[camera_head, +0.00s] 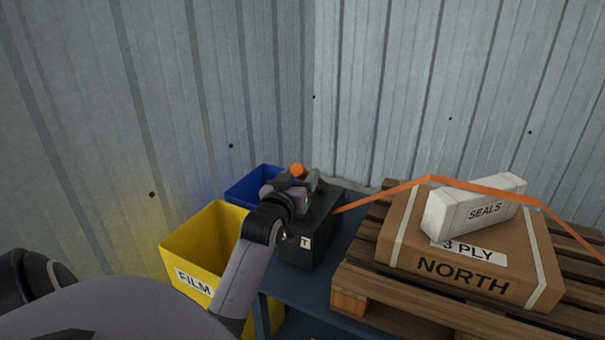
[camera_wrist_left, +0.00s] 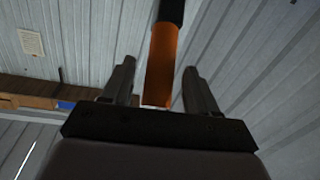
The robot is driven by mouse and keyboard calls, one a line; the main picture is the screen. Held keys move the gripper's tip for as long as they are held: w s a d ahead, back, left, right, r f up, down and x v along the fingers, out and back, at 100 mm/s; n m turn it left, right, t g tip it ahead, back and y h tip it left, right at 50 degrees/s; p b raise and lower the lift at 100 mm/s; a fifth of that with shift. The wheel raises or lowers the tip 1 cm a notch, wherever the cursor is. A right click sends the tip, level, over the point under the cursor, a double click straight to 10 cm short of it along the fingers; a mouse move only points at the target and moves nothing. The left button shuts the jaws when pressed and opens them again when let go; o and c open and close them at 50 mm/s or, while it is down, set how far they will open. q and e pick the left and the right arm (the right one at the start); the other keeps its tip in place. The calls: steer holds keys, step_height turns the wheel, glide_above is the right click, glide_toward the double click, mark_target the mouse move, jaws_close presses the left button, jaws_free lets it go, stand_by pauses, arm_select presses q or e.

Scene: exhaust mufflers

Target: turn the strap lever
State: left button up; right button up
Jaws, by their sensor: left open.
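The strap lever is an orange bar with a black end. In the left wrist view, the lever (camera_wrist_left: 162,62) stands between the two fingers of my left gripper (camera_wrist_left: 159,72), with gaps visible on both sides. The fingers are open. In the head view, a round orange end (camera_head: 297,169) shows just behind my left gripper (camera_head: 300,187), above a dark box (camera_head: 318,232). My gripper and wrist hide most of the lever there. An orange strap (camera_head: 385,195) runs from the dark box to the right over the carton. My right gripper is not in view.
The dark box stands on a blue stand (camera_head: 348,240). A yellow FILM bin (camera_head: 182,250) and a blue bin (camera_head: 240,190) are to its left. At right, a wooden pallet (camera_head: 348,300) bears a brown carton (camera_head: 400,245) and a white SEALS box (camera_head: 450,215). Corrugated walls close the back.

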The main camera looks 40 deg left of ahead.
arm_select(q)
steer(key=shift+x, duration=1.05)
